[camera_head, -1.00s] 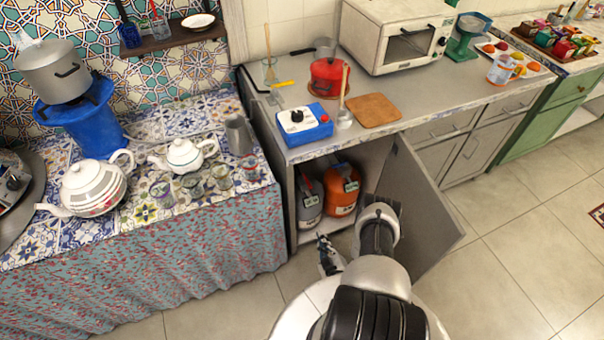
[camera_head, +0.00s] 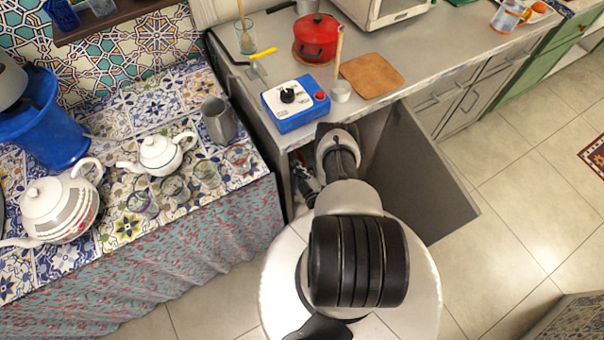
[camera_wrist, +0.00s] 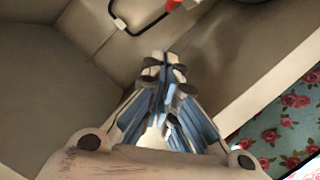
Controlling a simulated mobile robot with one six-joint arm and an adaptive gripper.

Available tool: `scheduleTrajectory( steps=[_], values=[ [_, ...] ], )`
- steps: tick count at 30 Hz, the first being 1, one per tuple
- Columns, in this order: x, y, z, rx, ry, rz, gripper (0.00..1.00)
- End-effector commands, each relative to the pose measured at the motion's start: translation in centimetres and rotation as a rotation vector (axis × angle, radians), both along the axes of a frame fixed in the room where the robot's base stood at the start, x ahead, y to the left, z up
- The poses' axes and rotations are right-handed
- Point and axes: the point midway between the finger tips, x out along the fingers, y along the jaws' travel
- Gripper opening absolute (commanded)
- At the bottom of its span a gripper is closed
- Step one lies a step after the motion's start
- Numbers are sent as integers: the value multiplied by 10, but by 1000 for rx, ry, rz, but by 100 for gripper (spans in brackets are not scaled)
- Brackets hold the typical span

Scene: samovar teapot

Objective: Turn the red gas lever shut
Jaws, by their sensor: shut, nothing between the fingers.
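My gripper shows in the wrist view (camera_wrist: 165,62), its fingers shut with nothing between them. In the head view my gripper (camera_head: 300,168) is at the left side of the open cabinet under the counter, partly hidden by my arm. A small red-orange part (camera_wrist: 173,4) is at the top edge of the wrist view, ahead of the fingertips and apart from them. It is cut off, so I cannot tell whether it is the red gas lever. A black bent hose or bar (camera_wrist: 136,24) runs beside it. The gas bottles are mostly hidden behind my arm in the head view.
The cabinet door (camera_head: 425,185) stands open on the right. The counter (camera_head: 430,60) above holds a blue box with a knob (camera_head: 296,103), a red pot (camera_head: 316,38) and a board (camera_head: 371,76). A cloth-covered table (camera_head: 190,250) with teapots is close on the left.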

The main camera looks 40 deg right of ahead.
Motion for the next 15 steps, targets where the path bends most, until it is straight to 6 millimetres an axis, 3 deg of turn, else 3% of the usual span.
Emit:
scheduleTrajectory(
  steps=[5,9,15],
  values=[
    [36,-13,-10,-2,-4,2,0],
    [29,-27,-31,1,-1,-5,0],
    [28,-34,-41,0,0,-2,0]
  ],
)
